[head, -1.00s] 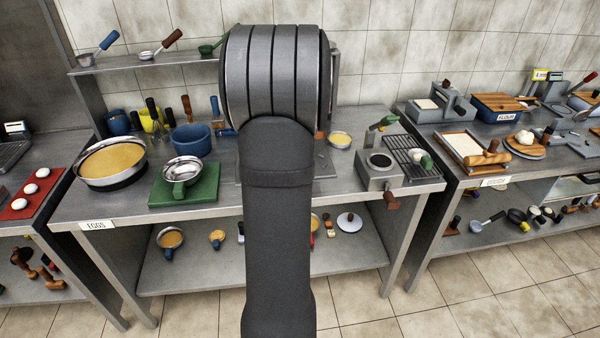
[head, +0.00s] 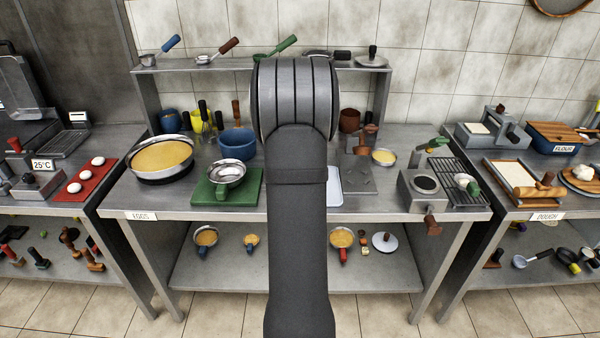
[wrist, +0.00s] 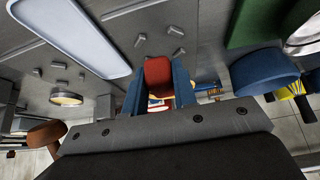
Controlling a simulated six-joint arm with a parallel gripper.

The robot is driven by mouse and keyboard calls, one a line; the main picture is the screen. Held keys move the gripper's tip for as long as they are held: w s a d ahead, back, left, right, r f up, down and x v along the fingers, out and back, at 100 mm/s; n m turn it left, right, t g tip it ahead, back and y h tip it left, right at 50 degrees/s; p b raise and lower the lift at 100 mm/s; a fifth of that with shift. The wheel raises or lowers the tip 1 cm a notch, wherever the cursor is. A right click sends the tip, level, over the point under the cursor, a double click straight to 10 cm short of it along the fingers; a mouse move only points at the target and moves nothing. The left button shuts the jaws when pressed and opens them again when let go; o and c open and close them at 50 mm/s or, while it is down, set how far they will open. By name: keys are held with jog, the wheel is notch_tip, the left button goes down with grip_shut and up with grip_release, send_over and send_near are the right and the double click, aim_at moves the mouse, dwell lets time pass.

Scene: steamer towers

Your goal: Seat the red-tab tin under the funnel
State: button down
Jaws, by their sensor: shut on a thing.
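My gripper (wrist: 158,92) has blue fingers, shut on a red piece (wrist: 158,72) that looks like the red tab of a tin. The tin's body is not clear in the wrist view. In the head view my own arm hides the gripper and what it holds. A metal funnel-like bowl (head: 229,173) with a green handle rests over a green board (head: 205,200) on the middle table. Its edge (wrist: 303,38) and the green board (wrist: 255,20) show at the upper right of the wrist view, apart from my gripper.
A wide yellow-filled pan (head: 162,158) and a blue pot (head: 238,144) stand near the board. A white tray (head: 335,187) lies right of my arm. A grey device (head: 424,188) stands further right. Filled pans, one red-handled (head: 342,238), are on the lower shelf.

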jog(key=shift+f, duration=0.1)
dwell(0.3)
jog(key=shift+f, duration=1.65)
jog(key=shift+f, duration=0.1)
jog(key=shift+f, duration=0.3)
jog(key=shift+f, duration=0.8)
dwell(0.7)
jog(key=c, duration=1.1)
grip_release()
jog(key=v, duration=1.7)
jog(key=shift+s+r, duration=0.1)
jog(key=shift+r, duration=0.1)
